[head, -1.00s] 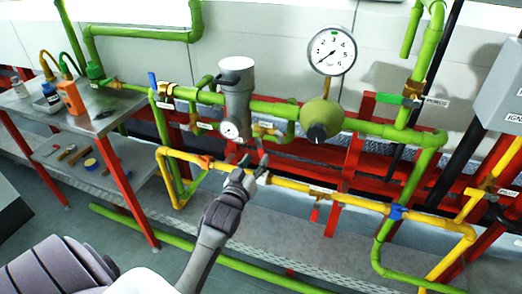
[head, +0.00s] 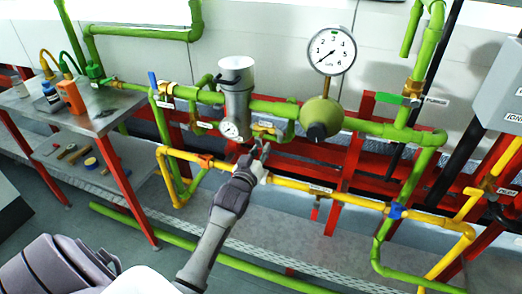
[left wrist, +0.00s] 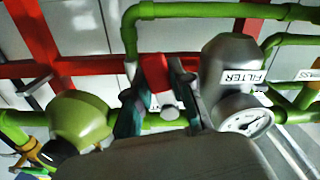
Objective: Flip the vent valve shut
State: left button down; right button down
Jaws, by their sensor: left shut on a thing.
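My left gripper (head: 262,151) reaches up to the green pipework between the grey filter (head: 236,90) and the round green regulator (head: 322,118). In the left wrist view its two dark fingers (left wrist: 158,98) are shut on a red handle (left wrist: 153,72), which I take for the vent valve's. The label behind the fingers is mostly hidden, so I cannot read the valve's name. In the left wrist view the filter (left wrist: 228,68) is right of the fingers and the regulator (left wrist: 82,118) is left. My right gripper is not in view.
A yellow pipe (head: 290,184) with an orange-red valve (head: 206,160) and a blue valve (head: 397,211) runs below. A large gauge (head: 332,50) stands above the regulator. A green lever (head: 390,99) is at right. A bench (head: 115,113) holds bottles at left.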

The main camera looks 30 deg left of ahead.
pick_arm(q)
jog(key=shift+s+a+r+m+p, duration=0.1)
jog(key=shift+a+m+p, duration=0.2)
jog(key=shift+m+p, duration=0.45)
jog(key=shift+a+f+m, duration=0.2)
jog(key=shift+m, duration=0.75)
jog(key=c, duration=1)
grip_release()
jog(key=v, duration=1.2)
jog(key=shift+f, duration=0.1)
